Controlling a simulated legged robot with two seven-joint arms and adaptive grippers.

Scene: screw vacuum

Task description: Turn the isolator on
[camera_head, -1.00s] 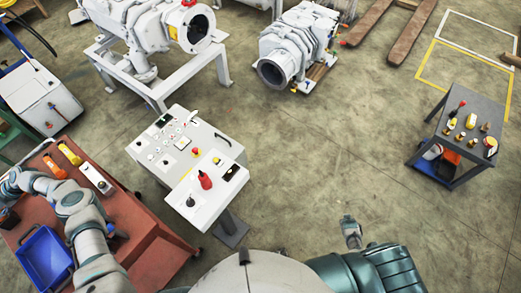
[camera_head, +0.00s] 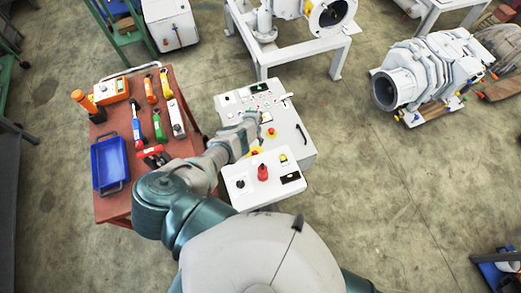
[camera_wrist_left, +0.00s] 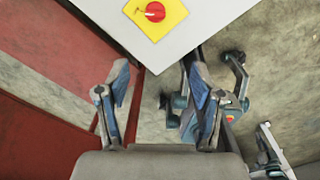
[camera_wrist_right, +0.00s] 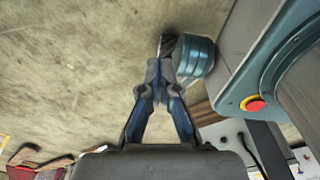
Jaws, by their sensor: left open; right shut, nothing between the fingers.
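The white control console (camera_head: 285,155) stands centre in the head view, with knobs, buttons and a red upright part (camera_head: 262,172). A red knob on a yellow square plate (camera_wrist_left: 155,12) sits on a white surface at the top of the left wrist view; I cannot tell for sure that it is the isolator. My left gripper (camera_head: 258,127) reaches over the console's left side. In the left wrist view it (camera_wrist_left: 162,78) is open and empty, with the knob beyond its fingertips. My right gripper (camera_wrist_right: 160,75) is shut and empty, outside the head view.
A red-brown table (camera_head: 115,190) left of the console holds a blue tray (camera_head: 109,163) and several hand tools. A white pump (camera_head: 430,75) stands at the back right. A white frame (camera_head: 290,50) with machinery stands behind the console.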

